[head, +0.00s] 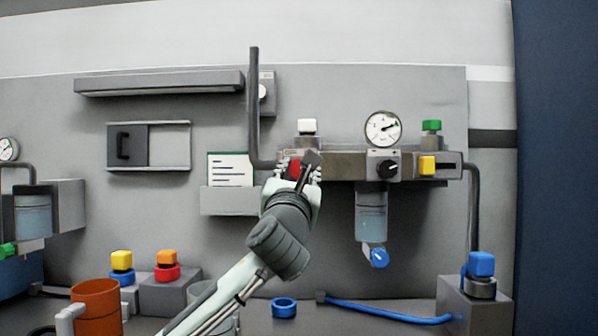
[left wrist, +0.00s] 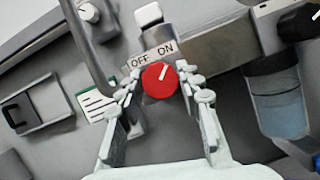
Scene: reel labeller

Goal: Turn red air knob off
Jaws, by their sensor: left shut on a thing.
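The red air knob (left wrist: 159,78) is round with a white pointer line, below an OFF / ON label (left wrist: 152,54). Its pointer leans up and to the right, toward the ON side. My left gripper (left wrist: 160,88) has its fingers on both sides of the knob, shut on it. In the head view the red knob (head: 295,169) is partly hidden by my left gripper (head: 300,175). My right gripper is in neither view.
A pressure gauge (head: 383,128), a black knob (head: 387,168), a yellow block (head: 427,166) and a clear bowl (head: 371,215) sit right of the red knob. A dark pipe (head: 254,110) rises close on the left. An orange cup (head: 97,306) stands lower left.

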